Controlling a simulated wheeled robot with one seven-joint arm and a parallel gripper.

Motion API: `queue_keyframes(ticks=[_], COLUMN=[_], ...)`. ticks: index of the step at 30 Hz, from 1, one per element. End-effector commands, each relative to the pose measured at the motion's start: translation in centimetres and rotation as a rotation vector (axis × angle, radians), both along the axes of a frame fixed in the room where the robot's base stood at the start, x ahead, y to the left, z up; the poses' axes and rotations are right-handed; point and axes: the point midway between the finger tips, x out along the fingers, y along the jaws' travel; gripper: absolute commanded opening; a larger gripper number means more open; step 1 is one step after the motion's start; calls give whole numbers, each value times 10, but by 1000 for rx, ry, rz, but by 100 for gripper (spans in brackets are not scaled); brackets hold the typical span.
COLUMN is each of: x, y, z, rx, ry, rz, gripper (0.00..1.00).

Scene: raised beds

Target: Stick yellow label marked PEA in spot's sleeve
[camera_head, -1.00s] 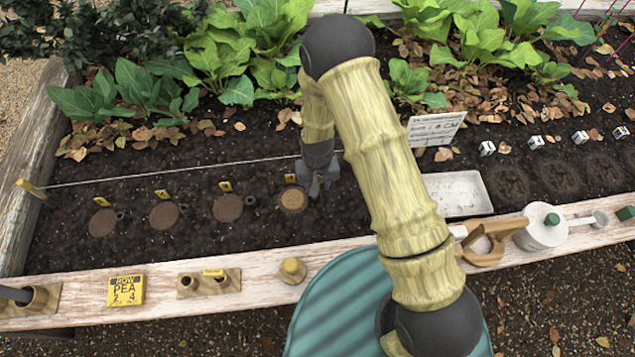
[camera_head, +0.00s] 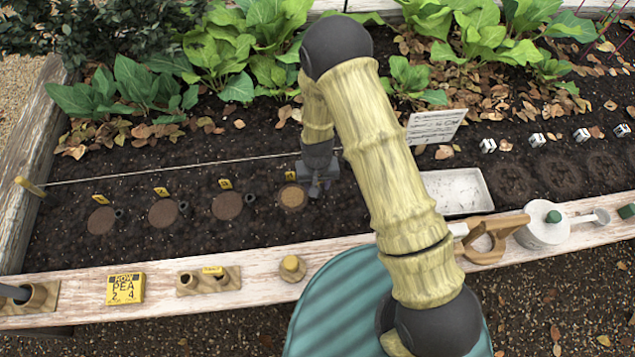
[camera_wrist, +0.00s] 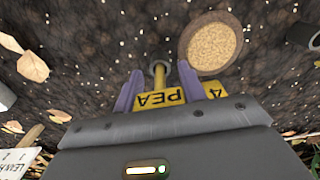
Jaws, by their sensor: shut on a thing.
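My gripper (camera_head: 316,190) is low over the soil, right of the rightmost round spot (camera_head: 292,197). In the wrist view the purple fingers (camera_wrist: 162,92) are shut on the yellow label marked PEA (camera_wrist: 160,99). A dark round sleeve (camera_wrist: 159,69) shows at the label's far end, beside the tan-filled spot (camera_wrist: 215,45). I cannot tell whether the label's stem is inside the sleeve. A yellow marker with a 4 (camera_wrist: 226,93) stands close to the right finger. In the head view my gripper hides the label and this sleeve.
Other spots with sleeves and yellow markers lie left, such as this spot (camera_head: 227,206). A string (camera_head: 200,164) runs behind them. The front board holds a ROW PEA 2 4 sign (camera_head: 125,289), a wooden holder (camera_head: 208,280) and a trowel (camera_head: 490,238). A white tray (camera_head: 456,207) lies right.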

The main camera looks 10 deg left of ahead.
Motion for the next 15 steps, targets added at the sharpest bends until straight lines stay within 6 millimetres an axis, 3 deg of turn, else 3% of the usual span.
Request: queue_keyframes(ticks=[6, 7, 10, 15], x=[0, 0, 0, 0], y=[0, 0, 0, 0], z=[0, 0, 0, 0], rx=[0, 0, 0, 0], ry=[0, 0, 0, 0], rz=[0, 0, 0, 0], gripper=[20, 47, 66, 66])
